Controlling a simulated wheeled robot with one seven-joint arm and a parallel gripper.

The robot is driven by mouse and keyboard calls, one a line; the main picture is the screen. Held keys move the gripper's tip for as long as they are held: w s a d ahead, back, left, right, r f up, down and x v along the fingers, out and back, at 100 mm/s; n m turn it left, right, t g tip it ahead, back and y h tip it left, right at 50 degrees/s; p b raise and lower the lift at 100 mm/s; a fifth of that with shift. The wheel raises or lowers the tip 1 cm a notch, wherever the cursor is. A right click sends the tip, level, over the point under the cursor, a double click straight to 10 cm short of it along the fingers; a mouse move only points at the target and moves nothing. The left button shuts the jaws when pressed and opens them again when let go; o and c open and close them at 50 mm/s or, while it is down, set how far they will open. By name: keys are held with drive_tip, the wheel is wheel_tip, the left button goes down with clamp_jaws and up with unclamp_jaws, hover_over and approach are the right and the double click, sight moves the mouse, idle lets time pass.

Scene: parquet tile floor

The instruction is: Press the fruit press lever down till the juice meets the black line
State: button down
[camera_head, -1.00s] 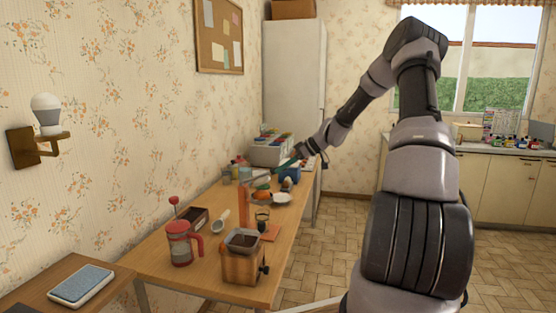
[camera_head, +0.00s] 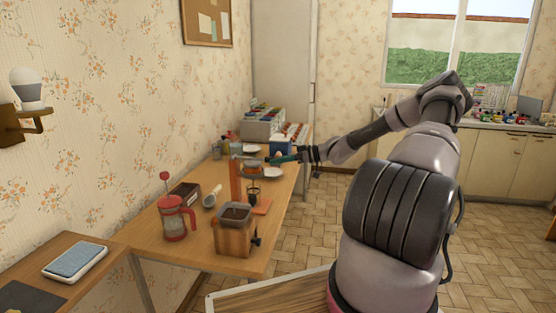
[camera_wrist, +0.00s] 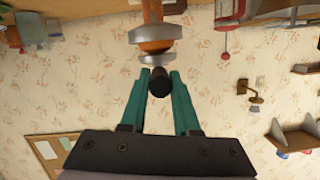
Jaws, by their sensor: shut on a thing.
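The orange fruit press (camera_head: 235,182) stands on the wooden table, with its lever (camera_head: 248,158) reaching right, roughly level. My gripper (camera_head: 288,158) is at the lever's free end. In the wrist view, its teal fingers (camera_wrist: 160,88) are shut around the black lever grip (camera_wrist: 160,80), and the press's orange and metal parts (camera_wrist: 154,42) show beyond. A small glass (camera_head: 254,193) stands on the press's orange base (camera_head: 262,207). The juice level and the black line are too small to make out.
A wooden coffee grinder (camera_head: 234,237) and a red French press (camera_head: 174,222) stand at the table's near end. A white scoop (camera_head: 211,198) and a dark box (camera_head: 185,192) lie by the wall. A blue box (camera_head: 282,147) is close behind my gripper.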

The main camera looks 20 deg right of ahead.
drive_tip(key=shift+s+f, duration=0.1)
drive_tip(key=shift+f, duration=0.15)
drive_tip(key=c, duration=0.7)
unclamp_jaws()
drive_tip(key=shift+o, duration=0.2)
drive_tip(key=shift+r, duration=0.1)
drive_tip(key=v, duration=1)
drive_tip(key=shift+d+r, duration=0.15)
drive_tip(key=shift+d, duration=0.15)
drive_tip(key=shift+s, duration=0.1)
